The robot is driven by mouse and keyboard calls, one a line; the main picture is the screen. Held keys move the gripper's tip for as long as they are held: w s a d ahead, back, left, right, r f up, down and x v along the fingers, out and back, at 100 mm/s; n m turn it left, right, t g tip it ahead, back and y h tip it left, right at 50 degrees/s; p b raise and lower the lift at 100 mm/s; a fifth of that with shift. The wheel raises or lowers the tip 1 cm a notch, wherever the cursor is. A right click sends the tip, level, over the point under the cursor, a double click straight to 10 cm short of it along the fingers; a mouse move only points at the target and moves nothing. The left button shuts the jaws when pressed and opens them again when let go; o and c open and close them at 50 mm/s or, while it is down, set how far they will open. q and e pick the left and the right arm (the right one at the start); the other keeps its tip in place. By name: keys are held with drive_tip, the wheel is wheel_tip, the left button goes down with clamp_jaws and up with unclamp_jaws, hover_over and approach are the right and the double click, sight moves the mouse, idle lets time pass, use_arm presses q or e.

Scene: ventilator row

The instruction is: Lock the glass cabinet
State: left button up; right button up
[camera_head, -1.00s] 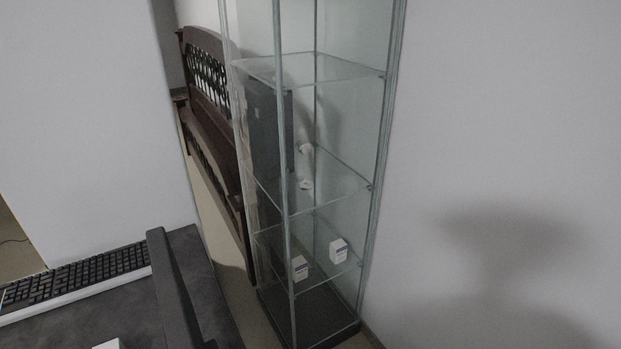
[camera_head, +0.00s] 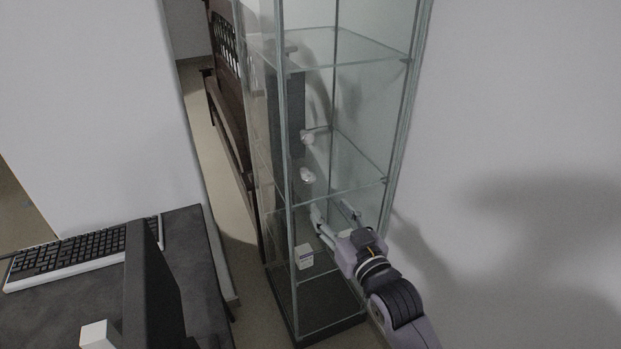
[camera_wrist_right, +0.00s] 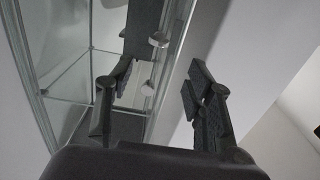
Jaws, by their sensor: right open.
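The tall glass cabinet (camera_head: 340,100) stands upright in the middle of the head view, on a dark base. Two small pale round fittings, an upper (camera_head: 307,137) and a lower (camera_head: 307,175), show against a dark panel. In the wrist view the upper fitting (camera_wrist_right: 158,39) and the lower fitting (camera_wrist_right: 148,87) appear between the spread fingers. My right gripper (camera_head: 333,209) is open and empty, just below and right of the fittings in the head view. It also shows in the wrist view (camera_wrist_right: 162,72). I cannot tell whether it touches the cabinet. My left gripper is not in view.
A white box (camera_head: 304,257) shows low in the cabinet. A desk with a keyboard (camera_head: 75,252), a dark upright panel and a white block (camera_head: 98,336) fills the lower left. A dark wooden bench (camera_head: 233,140) stands behind left. A plain wall (camera_head: 530,120) borders the right.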

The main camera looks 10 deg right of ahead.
sight(311, 179)
drive_tip(key=w, duration=0.4)
drive_tip(key=w+a, duration=0.1)
drive_tip(key=w, duration=0.3)
drive_tip(key=w+a+p, duration=0.1)
drive_tip(key=w, duration=0.3)
drive_tip(key=shift+a, duration=0.1)
clamp_jaws()
